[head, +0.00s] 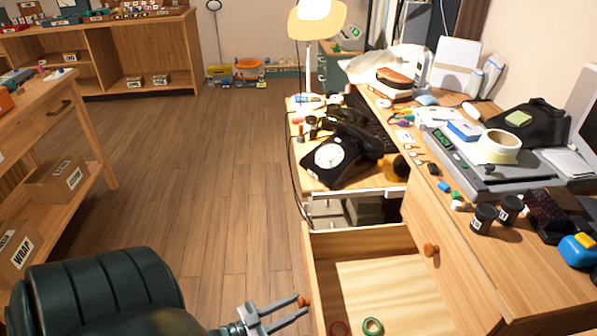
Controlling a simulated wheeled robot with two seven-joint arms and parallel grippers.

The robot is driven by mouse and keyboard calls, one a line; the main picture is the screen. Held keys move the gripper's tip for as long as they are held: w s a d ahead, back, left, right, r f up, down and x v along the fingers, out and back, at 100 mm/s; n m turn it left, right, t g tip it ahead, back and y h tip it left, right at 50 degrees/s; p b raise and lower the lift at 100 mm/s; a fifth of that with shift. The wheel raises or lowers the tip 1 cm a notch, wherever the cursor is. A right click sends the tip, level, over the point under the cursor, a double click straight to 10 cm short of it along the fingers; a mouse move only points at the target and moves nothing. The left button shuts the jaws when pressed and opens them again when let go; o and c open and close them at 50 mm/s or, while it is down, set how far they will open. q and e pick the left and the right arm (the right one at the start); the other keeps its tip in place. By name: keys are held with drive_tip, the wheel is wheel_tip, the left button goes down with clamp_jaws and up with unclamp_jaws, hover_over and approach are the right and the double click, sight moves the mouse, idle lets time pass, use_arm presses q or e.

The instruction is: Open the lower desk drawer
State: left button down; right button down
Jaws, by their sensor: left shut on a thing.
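The lower desk drawer (385,244) is pulled out from the desk, and its open inside shows at the bottom centre. A green ring (373,326) and a dark red ring (340,328) lie on its floor. My left gripper (303,306) is at the drawer's front panel, at the bottom of the view. Its fingers are shut on the drawer's round brown knob (304,300). The upper drawer (455,270), with its own brown knob (431,249), sits closed above. My right gripper is not in view.
A dark green chair (95,285) stands left of my left gripper. The desk top (525,265) holds a scale, tape, black canisters and a black phone. Another black dial phone (335,160) lies on a side table. Wooden floor is clear between chair and left shelf (95,165).

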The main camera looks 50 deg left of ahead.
use_arm(q)
drive_tip(key=c, duration=1.4)
unclamp_jaws()
drive_tip(key=shift+o, duration=0.2)
drive_tip(key=v, duration=1.7)
drive_tip(key=shift+s, duration=0.25)
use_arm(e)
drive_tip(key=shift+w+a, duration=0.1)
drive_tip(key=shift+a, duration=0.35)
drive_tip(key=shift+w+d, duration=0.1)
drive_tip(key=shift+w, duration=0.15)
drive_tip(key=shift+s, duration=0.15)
